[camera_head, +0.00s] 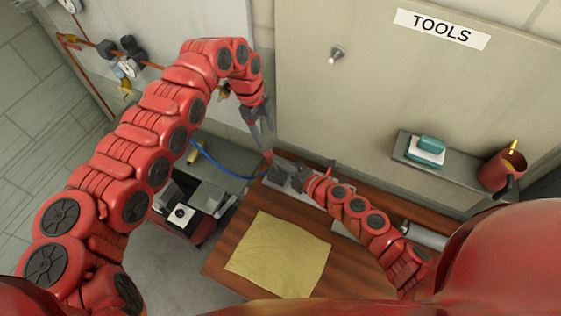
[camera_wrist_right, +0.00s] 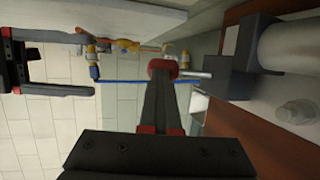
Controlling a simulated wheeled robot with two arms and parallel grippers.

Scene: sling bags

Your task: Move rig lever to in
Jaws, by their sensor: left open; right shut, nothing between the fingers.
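A lever with a red knob (camera_wrist_right: 163,68) on a short silver rod (camera_wrist_right: 194,74) shows in the right wrist view. The rod runs to a dark block (camera_wrist_right: 238,70) on the rig. In the head view the red knob (camera_head: 268,156) is small, at the bench's back left corner. My right gripper (camera_wrist_right: 163,88) is shut and empty; its tips appear at or just short of the knob, and contact cannot be told. In the head view it (camera_head: 300,178) partly hides the rig. My left gripper (camera_head: 261,132) is open above the knob, pointing down; it also shows in the right wrist view (camera_wrist_right: 90,65).
A yellow cloth (camera_head: 278,254) lies on the wooden bench (camera_head: 232,275). A blue hose (camera_head: 217,166) runs behind the bench's left end. Pipework with valves (camera_head: 125,60) lines the left wall.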

